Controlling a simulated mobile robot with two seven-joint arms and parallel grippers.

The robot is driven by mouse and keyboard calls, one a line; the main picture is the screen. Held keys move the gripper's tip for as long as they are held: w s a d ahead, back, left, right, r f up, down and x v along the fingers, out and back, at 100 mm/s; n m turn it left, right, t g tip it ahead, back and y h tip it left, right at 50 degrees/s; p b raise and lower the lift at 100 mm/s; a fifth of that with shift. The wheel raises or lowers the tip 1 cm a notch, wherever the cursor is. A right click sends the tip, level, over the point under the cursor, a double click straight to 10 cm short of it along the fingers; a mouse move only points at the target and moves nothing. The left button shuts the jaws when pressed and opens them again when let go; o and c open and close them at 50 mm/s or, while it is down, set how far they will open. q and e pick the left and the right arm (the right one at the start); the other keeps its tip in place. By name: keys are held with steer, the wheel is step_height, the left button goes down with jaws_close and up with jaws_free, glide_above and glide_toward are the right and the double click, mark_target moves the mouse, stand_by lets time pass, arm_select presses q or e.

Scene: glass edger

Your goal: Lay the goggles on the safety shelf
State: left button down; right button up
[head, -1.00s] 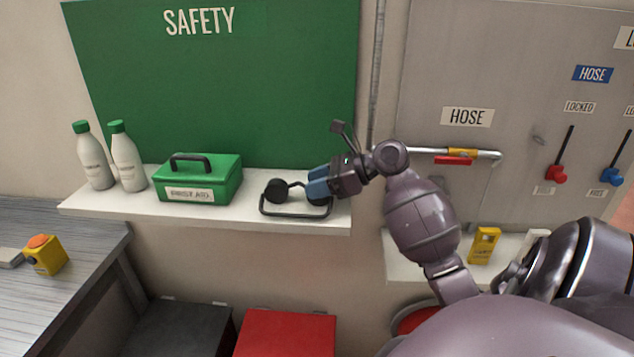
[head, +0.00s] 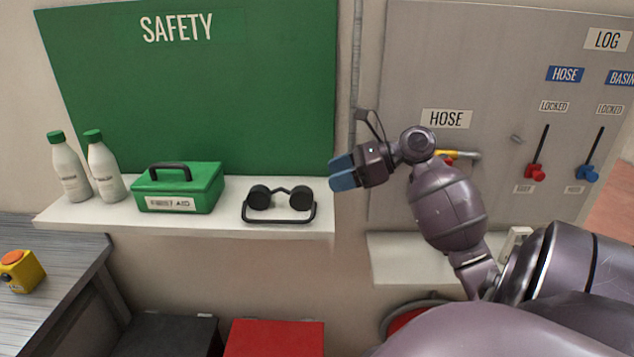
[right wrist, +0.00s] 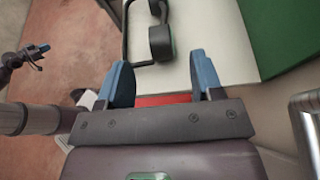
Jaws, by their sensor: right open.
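The black goggles (head: 280,200) lie on the white safety shelf (head: 240,225), to the right of the green first aid box, under the green SAFETY board. They also show in the right wrist view (right wrist: 160,42), ahead of the fingers and apart from them. My right gripper (head: 343,174) is just off the shelf's right end, with blue fingertips pointing left toward the goggles. In the right wrist view its two blue fingers (right wrist: 164,82) stand apart with nothing between them.
The first aid box (head: 178,190) and two white bottles with green caps (head: 105,170) stand on the shelf's left part. A hose panel (head: 500,70) with red and blue levers is on the right. A red lid (head: 275,338) is below the shelf.

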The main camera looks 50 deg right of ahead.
steer(key=shift+v, duration=1.55)
steer(key=shift+s, duration=0.1)
